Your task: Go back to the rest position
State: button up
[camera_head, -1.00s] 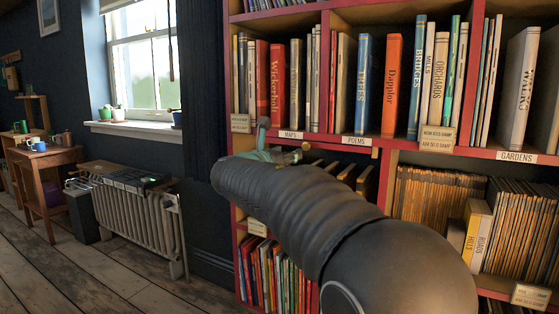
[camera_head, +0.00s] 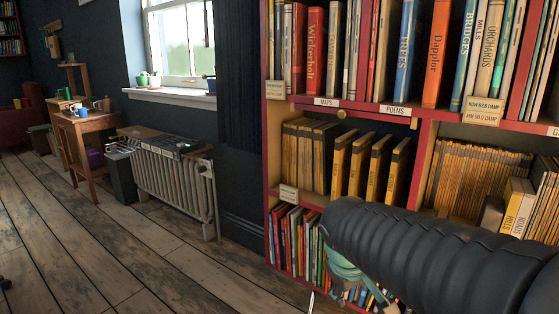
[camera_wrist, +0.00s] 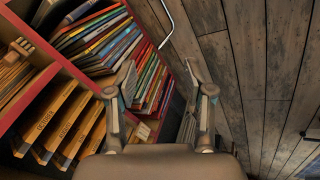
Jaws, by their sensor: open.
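My gripper (camera_wrist: 160,68) is open and empty in the wrist view, its two fingers spread apart. It points down past the lowest shelf toward the floor. In the head view my dark ribbed arm crosses the lower right, and the gripper end (camera_head: 348,262) hangs in front of the lower shelf, mostly hidden behind the arm. No book is between the fingers. I cannot tell from these views how far the fingers are from the thin books (camera_wrist: 105,38).
The red bookshelf (camera_head: 425,165) fills the right, with yellow-spined books (camera_head: 372,165) on its middle shelf. A radiator (camera_head: 178,185), side table (camera_head: 88,128) and dark bin (camera_head: 120,176) stand at the left wall. The plank floor (camera_head: 110,245) at left is clear.

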jog(key=s+d+m+t+y, duration=0.1)
jog(key=s+m, duration=0.4)
jog(key=s, duration=0.8)
jog(key=shift+s+d+m+y, duration=0.3)
jog(key=shift+s+y, duration=0.05)
jog(key=shift+y, duration=0.35)
jog(key=shift+f, duration=0.1)
